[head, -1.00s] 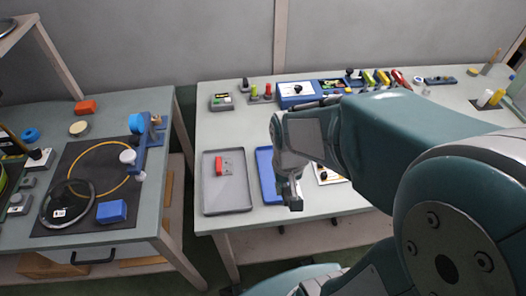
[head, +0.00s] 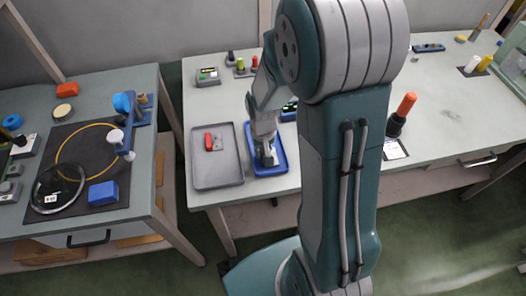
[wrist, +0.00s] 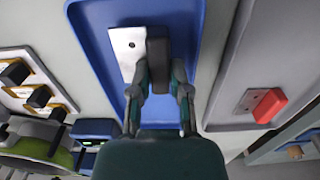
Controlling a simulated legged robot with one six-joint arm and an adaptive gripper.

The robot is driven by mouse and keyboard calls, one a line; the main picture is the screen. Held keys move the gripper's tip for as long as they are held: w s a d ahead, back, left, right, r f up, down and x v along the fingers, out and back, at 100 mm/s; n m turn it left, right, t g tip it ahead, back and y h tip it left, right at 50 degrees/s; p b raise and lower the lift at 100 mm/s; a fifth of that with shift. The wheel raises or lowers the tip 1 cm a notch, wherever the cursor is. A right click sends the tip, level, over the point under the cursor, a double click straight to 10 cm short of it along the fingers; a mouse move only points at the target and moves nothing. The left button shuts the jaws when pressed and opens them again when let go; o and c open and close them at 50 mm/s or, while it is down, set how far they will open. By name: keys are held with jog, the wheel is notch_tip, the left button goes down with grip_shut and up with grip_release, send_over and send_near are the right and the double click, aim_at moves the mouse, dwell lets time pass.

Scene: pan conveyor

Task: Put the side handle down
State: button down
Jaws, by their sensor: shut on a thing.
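The side handle shows in the wrist view as a dark grip (wrist: 158,48) with a pale metal plate (wrist: 128,50) that has a small hole. My gripper (wrist: 160,90) is shut on the dark grip, with one finger on each side. The handle is over the floor of the blue tray (wrist: 192,22); whether it touches the floor I cannot tell. In the head view my gripper (head: 267,156) is low over the blue tray (head: 282,172), and the handle is mostly hidden there.
A grey tray (head: 218,183) with a red handle piece (head: 209,142) lies just left of the blue tray. A black tool with an orange top (head: 402,115) stands to the right. The left table holds a glass lid (head: 58,188) and a blue block (head: 103,193).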

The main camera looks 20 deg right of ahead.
aim_at(263, 152)
jog(key=shift+f, duration=0.45)
jog(key=shift+f, duration=0.1)
jog(key=c, duration=0.9)
grip_release()
jog(key=shift+o, duration=0.2)
notch_tip(263, 152, up, 13)
jog(key=s+a+r+n+t, duration=0.2)
jog(key=s+r+t, duration=0.3)
jog(key=s+r, duration=0.7)
jog(key=shift+s+a+r+t, duration=0.3)
jog(key=shift+s+a, duration=0.4)
